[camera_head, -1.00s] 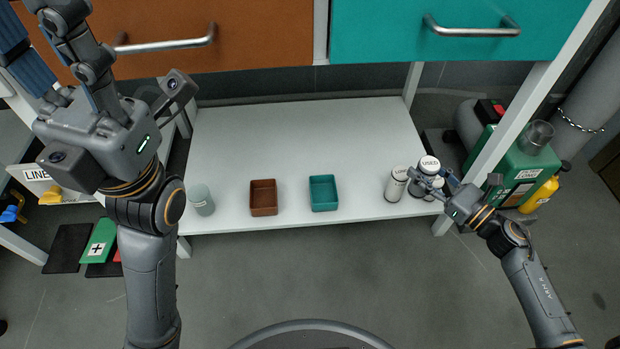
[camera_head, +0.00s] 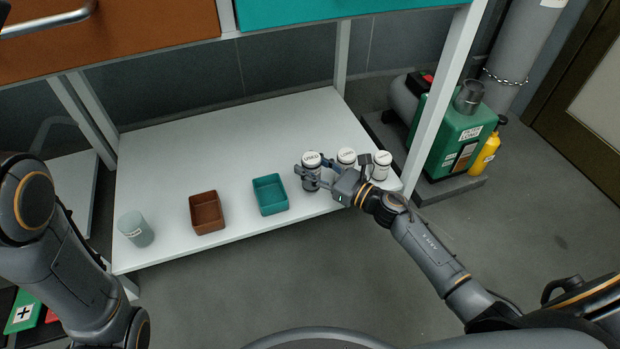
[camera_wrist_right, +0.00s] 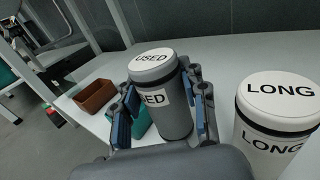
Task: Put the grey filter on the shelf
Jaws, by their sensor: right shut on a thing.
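The grey filter (camera_head: 311,176) is a dark grey canister with a white lid marked USED. It stands upright over the front right part of the white shelf (camera_head: 180,145). My right gripper (camera_head: 309,177) is shut on it from the right, with one finger on each side of the body. In the right wrist view the grey filter (camera_wrist_right: 165,110) shows between the two blue-padded fingers. I cannot tell whether its base touches the shelf. My left arm shows at the lower left, but its gripper is out of view.
Two white canisters, (camera_head: 346,158) and (camera_head: 382,165), stand right of the grey filter; one reads LONG in the wrist view (camera_wrist_right: 276,120). A teal tray (camera_head: 270,194), a brown tray (camera_head: 207,212) and a pale cup (camera_head: 136,230) line the shelf front. The shelf's back is clear.

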